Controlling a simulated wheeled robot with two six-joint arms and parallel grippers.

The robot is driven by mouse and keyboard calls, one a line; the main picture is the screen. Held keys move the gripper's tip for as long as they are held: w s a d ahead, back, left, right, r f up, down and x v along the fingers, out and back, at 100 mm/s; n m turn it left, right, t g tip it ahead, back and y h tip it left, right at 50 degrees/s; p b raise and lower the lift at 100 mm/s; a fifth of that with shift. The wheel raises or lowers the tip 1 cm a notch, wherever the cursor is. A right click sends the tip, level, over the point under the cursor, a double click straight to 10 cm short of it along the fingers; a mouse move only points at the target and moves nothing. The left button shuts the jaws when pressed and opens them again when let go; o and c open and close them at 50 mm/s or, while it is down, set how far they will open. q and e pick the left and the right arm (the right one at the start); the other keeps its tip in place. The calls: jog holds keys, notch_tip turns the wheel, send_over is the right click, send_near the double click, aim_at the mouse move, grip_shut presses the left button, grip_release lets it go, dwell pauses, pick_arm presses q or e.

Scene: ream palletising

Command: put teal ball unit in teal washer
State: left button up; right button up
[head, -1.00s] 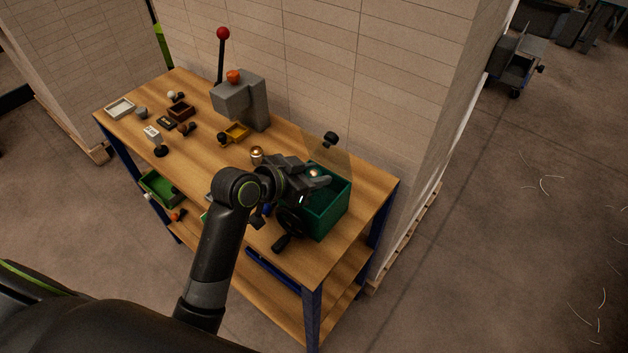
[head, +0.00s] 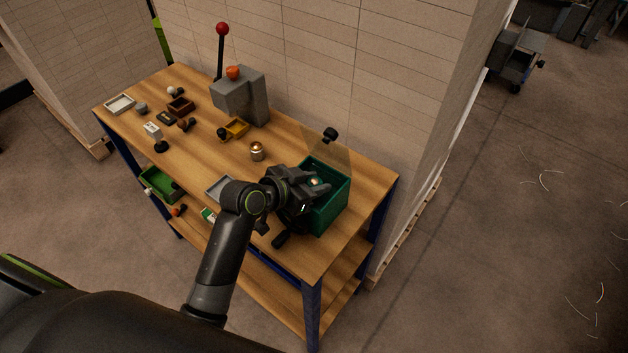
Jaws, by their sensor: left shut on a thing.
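The teal washer (head: 331,207) is an open-topped teal box near the right end of the workbench, with a dark handwheel and handle on its near side. My left gripper (head: 317,183) reaches over the washer's opening from the left. It is shut on a small ball unit (head: 315,181), of which only a shiny rounded top shows between the fingers. Its teal colour cannot be made out. The fingers hide part of the opening, and I cannot tell how deep the unit sits. My right gripper is not in view.
A clear panel and black knob (head: 330,135) stand behind the washer. A brass ball unit (head: 257,151) stands on the bench to the left. A grey press (head: 240,97) with a red-knobbed lever, several small trays and parts lie further left. A grey tray (head: 217,187) is beside my arm.

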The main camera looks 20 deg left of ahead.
pick_arm(q)
jog(key=o, duration=1)
jog(key=shift+o, duration=0.2)
jog(key=shift+r+p, duration=0.45)
jog(key=shift+r, duration=0.2)
jog(key=shift+s+a+r, duration=0.1)
jog(key=shift+s+a, duration=0.15)
jog(key=shift+s, duration=0.05)
jog(key=b+v, duration=0.1)
jog(key=v, duration=1)
jog(key=shift+b, duration=0.4)
jog(key=shift+s, duration=0.15)
